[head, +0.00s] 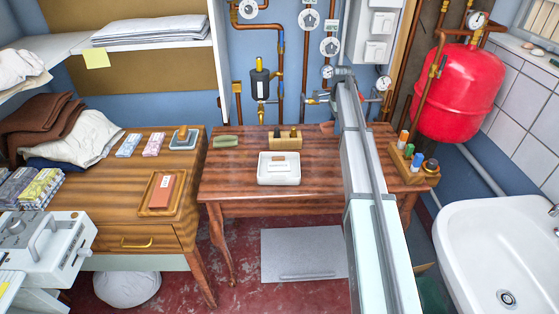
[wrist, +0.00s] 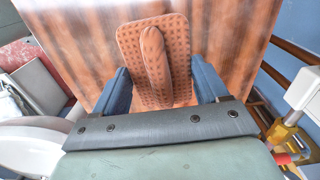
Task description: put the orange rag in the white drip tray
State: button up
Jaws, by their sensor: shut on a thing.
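The orange rag (wrist: 154,55) is a flat, dotted orange-brown cloth with a raised fold along its middle. It fills the space between the two blue fingers of my gripper (wrist: 161,72) in the wrist view, and the gripper is shut on it. Wood grain shows behind it; I cannot tell whether the rag touches the table. In the head view a small orange patch of it (head: 326,127) shows at the back of the table, left of my arm, which hides the rest. The white drip tray (head: 278,180) stands left of that, on the middle table.
A wooden block with dark pegs (head: 285,142) stands behind the drip tray. A green cloth (head: 226,141) lies at the back left. A wooden holder with bottles (head: 412,168) is right of my arm. Pipes and gauges line the wall. The table (head: 230,183) is clear left of the tray.

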jog(key=s+a, duration=0.6)
jog(key=a, duration=0.5)
jog(key=s+a, duration=0.6)
jog(key=a, duration=0.6)
jog(key=shift+m, duration=0.3)
jog(key=shift+s+f, duration=0.15)
jog(key=shift+f, duration=2.25)
jog(key=shift+s+f, duration=0.15)
jog(key=shift+f, duration=2.2)
jog(key=shift+f, duration=0.35)
jog(key=o, duration=1)
jog(key=shift+o, duration=0.2)
notch_tip(320, 180, up, 13)
jog(key=shift+f, duration=0.15)
